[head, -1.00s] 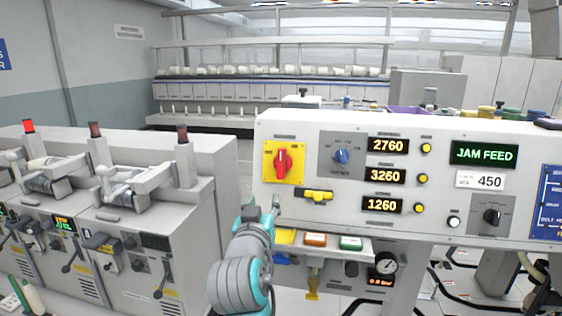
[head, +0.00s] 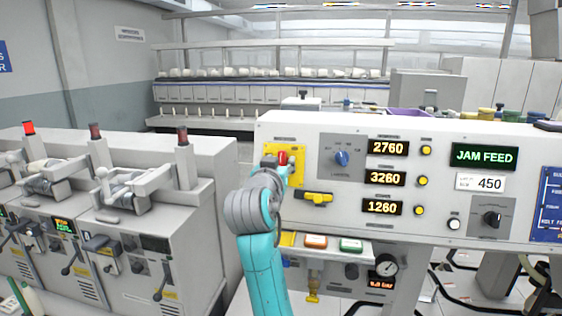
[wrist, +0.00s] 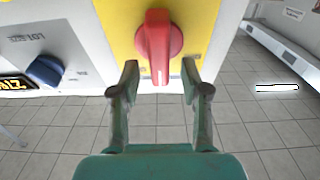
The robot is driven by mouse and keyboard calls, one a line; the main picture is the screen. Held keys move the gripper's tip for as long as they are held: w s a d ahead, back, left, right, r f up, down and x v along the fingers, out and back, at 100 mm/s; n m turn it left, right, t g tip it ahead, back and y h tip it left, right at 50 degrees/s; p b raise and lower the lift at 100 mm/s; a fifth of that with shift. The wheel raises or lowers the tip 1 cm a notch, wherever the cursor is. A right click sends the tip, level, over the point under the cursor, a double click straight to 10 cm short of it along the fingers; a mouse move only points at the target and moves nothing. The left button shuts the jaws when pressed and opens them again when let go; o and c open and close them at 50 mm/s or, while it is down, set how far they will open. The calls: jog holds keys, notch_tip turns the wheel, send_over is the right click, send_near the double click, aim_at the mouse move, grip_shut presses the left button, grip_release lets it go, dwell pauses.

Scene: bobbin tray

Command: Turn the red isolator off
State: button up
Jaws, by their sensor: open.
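The red isolator (head: 283,158) is a red rotary handle on a yellow plate (head: 299,152) at the left of the panel; my arm partly hides it in the head view. In the wrist view the red handle (wrist: 157,45) stands upright, long side vertical, on its yellow plate (wrist: 118,22). My gripper (wrist: 160,82) is open, its two fingers to either side of the handle's lower end with gaps on both sides. It also shows in the head view (head: 277,166), in front of the yellow plate. Contact with the handle is not visible.
Near the isolator are a yellow lever (head: 319,199) and a blue selector knob (head: 341,158), which also shows in the wrist view (wrist: 44,71). Orange (head: 316,242) and green (head: 351,245) buttons sit below the panel. Winding units (head: 150,235) stand close on the left.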

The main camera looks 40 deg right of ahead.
jog(key=shift+x, duration=0.95)
grip_shut()
